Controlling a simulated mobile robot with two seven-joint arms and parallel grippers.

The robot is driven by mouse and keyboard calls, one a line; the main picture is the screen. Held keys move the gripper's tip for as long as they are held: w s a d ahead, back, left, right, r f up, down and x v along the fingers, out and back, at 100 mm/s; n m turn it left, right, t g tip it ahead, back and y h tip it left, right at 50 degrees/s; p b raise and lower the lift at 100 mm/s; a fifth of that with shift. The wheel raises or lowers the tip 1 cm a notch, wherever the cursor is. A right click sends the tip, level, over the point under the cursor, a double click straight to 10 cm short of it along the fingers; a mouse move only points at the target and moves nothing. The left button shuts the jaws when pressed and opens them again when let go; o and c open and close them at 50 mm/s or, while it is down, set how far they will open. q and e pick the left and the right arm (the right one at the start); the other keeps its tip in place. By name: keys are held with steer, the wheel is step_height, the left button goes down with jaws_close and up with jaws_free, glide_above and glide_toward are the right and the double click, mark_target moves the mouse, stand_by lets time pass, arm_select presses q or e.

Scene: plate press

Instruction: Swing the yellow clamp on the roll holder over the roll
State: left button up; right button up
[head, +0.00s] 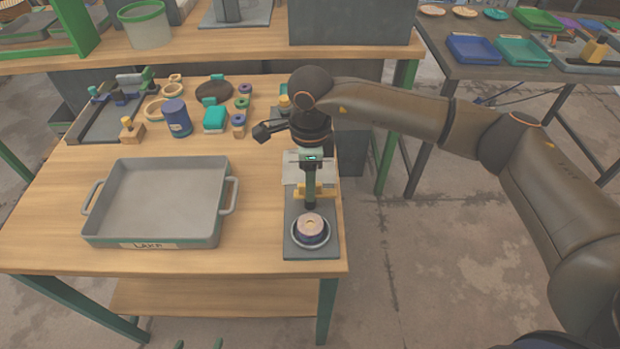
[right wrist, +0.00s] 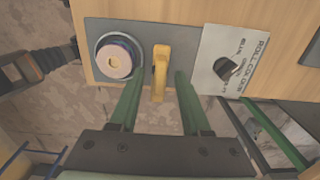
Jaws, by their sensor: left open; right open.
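The roll holder (head: 295,248) is a grey plate at the right front corner of the table. My right gripper (head: 310,204) is above the holder. In the right wrist view its green fingers (right wrist: 155,82) are open, one on each side of the clamp. My left gripper is not in view.
A grey tray (head: 160,200) stands to the left. Cups, rings and small parts fill the table's back. Floor lies beyond the right edge.

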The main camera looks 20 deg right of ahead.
jaws_close()
stand_by(0.3)
stand_by(0.3)
